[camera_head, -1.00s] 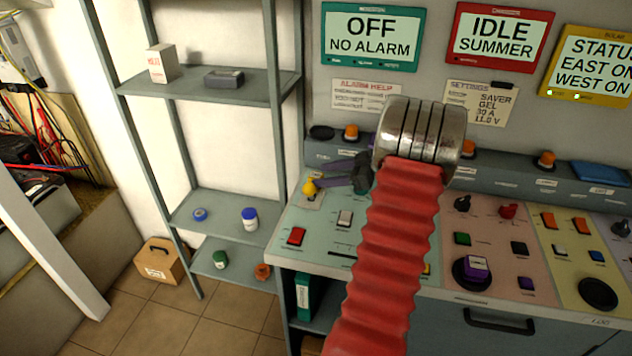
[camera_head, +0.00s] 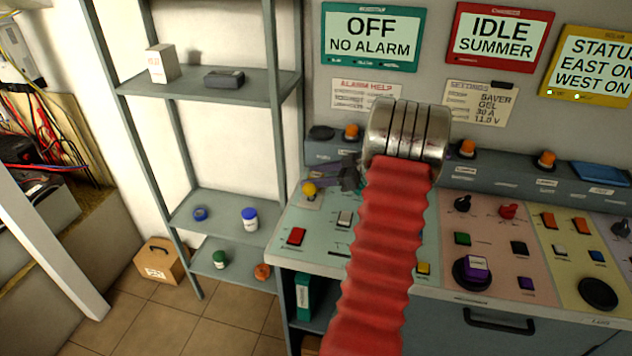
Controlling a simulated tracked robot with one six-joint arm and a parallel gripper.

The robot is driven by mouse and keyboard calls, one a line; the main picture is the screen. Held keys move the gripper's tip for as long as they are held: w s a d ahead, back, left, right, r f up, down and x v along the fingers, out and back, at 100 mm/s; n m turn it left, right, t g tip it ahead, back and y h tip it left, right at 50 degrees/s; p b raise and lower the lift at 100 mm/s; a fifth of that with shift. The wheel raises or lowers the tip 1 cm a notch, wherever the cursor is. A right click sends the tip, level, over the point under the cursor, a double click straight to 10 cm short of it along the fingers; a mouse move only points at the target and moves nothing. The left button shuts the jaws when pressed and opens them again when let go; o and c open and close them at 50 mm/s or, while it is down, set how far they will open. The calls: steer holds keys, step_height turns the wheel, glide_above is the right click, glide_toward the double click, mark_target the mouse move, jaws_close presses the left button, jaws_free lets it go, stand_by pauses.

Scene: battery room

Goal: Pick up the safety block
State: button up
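No block with a readable "safety" label shows. A purple block (camera_head: 477,265) with a pale top sits on a round black base on the pink panel of the console; its lettering is too small to read. No held object is visible. My red-sleeved arm hides part of the green panel.
The console (camera_head: 400,278) carries several buttons, switches and knobs, with orange lamps (camera_head: 547,159) along its raised back ledge. A grey shelf rack (camera_head: 225,205) stands to the left with small jars and boxes. A cardboard box (camera_head: 160,262) is on the floor.

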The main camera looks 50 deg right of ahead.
mark_target(315, 174)
steer(key=c, duration=0.9)
steer(key=shift+r, duration=0.15)
steer(key=shift+c, duration=0.2)
step_height(315, 174, up, 10)
steer(key=shift+f, duration=0.1)
stand_by(0.4)
